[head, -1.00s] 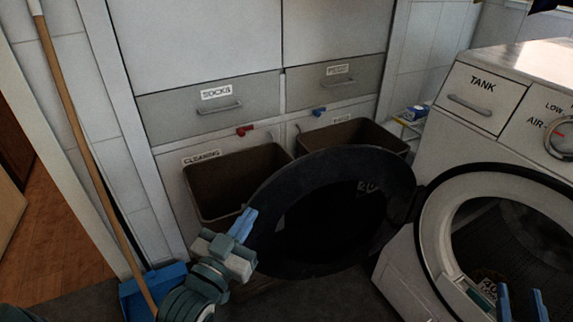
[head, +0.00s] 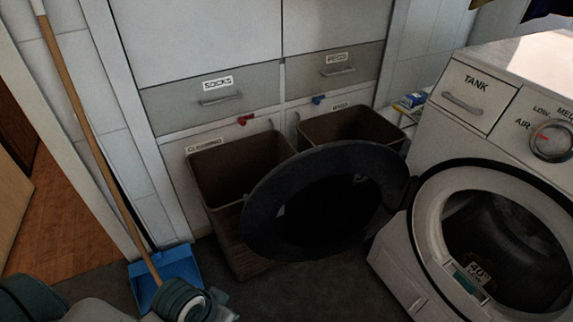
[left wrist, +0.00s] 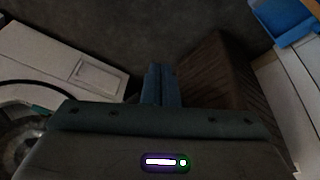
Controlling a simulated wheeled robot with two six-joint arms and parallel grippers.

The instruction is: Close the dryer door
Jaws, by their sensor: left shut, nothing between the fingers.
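The dryer door (head: 262,222) is a dark round ring with a glass middle. It stands wide open in the head view, swung out to the left of the dryer (head: 392,262), so the drum opening (head: 505,245) is exposed. My left gripper (left wrist: 160,84) is shut and empty in the left wrist view, pointing down toward the dark floor. In the head view only part of the left arm's end shows at the bottom edge, below and left of the door; its fingertips are not clear there. My right gripper is out of view.
Two brown bins (head: 228,168) (head: 345,122) stand open behind the door, against the cabinet. A blue dustpan (head: 150,272) and a wooden broom handle (head: 88,138) are at the left. Dark floor (head: 300,290) below the door is clear.

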